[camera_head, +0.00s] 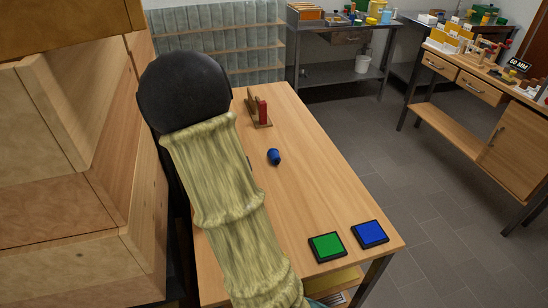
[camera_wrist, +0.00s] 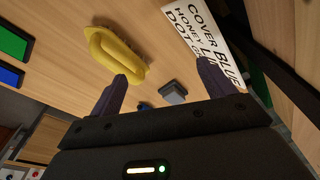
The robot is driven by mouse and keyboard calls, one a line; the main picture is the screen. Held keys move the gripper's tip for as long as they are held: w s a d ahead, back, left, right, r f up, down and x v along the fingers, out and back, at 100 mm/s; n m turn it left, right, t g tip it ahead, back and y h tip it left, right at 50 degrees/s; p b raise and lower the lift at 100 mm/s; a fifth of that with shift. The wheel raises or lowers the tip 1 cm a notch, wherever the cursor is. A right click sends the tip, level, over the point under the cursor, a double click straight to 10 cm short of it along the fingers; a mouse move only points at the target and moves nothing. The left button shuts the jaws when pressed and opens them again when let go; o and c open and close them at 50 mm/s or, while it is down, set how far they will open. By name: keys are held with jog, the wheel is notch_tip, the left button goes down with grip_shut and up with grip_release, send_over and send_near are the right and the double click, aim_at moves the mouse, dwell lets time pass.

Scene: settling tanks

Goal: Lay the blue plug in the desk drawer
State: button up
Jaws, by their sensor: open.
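The blue plug (camera_head: 274,157) lies on the wooden desk (camera_head: 305,185) in the head view, right of my sleeved arm. In the wrist view my gripper (camera_wrist: 164,80) is open above the desk, its dark fingers apart. A small grey-blue block (camera_wrist: 173,93) shows between and below the fingers, with a darker blue piece beside it; I cannot tell whether either is the plug. My arm hides the gripper in the head view. A yellowish wooden part (camera_head: 340,284) shows under the desk's front edge; I cannot tell whether it is the drawer.
A green pad (camera_head: 327,246) and a blue pad (camera_head: 370,234) lie near the desk's front right corner. A red object on a wooden stand (camera_head: 261,112) is at the back.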

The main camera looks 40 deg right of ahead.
jog(key=w+d+m+g+h, duration=0.2)
jog(key=w+d+m, duration=0.3)
jog(key=d, duration=0.5)
jog(key=w+d+m+g+h, duration=0.2)
jog(key=w+d+m, duration=0.3)
jog(key=d, duration=0.6)
jog(key=shift+d+r+m+b, duration=0.25)
jog(key=shift+m+b, duration=0.1)
jog(key=shift+m, duration=0.75)
jog(key=shift+f, duration=0.15)
send_near(274, 152)
jog(key=x, duration=0.5)
jog(key=shift+w+d, duration=0.1)
jog(key=shift+f, duration=0.1)
